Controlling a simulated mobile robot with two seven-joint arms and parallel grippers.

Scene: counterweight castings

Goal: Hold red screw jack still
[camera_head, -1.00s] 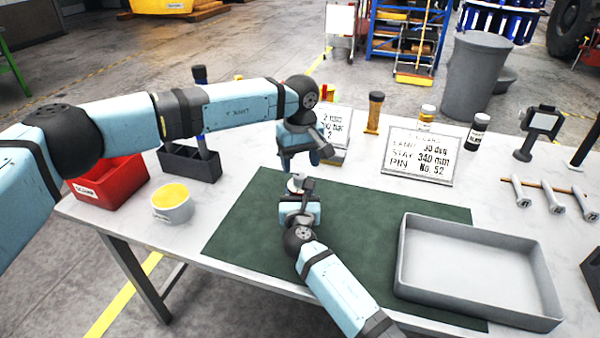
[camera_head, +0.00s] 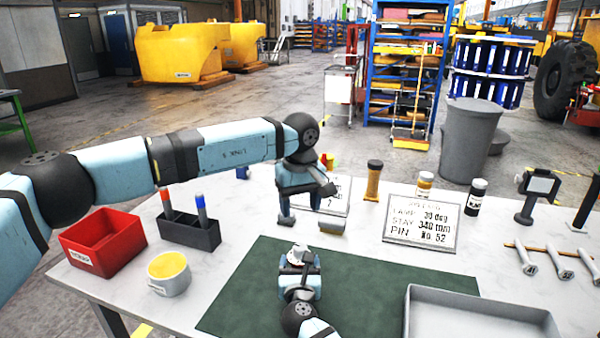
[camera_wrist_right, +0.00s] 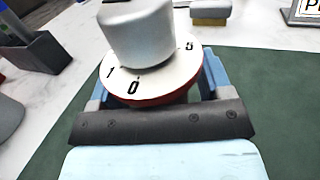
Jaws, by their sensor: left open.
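The red screw jack stands on the green mat (camera_head: 255,290); its pale top (camera_head: 298,256) shows in the head view. In the right wrist view its grey cap (camera_wrist_right: 137,32) sits on a white numbered dial with a red edge (camera_wrist_right: 150,85). My right gripper (camera_head: 299,268) has a finger on each side of the jack, below the dial, and appears shut on it. The dial hides the fingertips' contact. My left gripper (camera_head: 308,222) is open and empty, above and behind the jack and clear of it, fingers spread wide.
A grey tray (camera_head: 480,312) lies right of the jack. Left are a red bin (camera_head: 102,240), a cup with yellow inside (camera_head: 169,272) and a dark holder (camera_head: 190,232) with markers. Behind stand a lettered placard (camera_head: 422,220), another partly hidden sign and several bottles. The mat's left part is clear.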

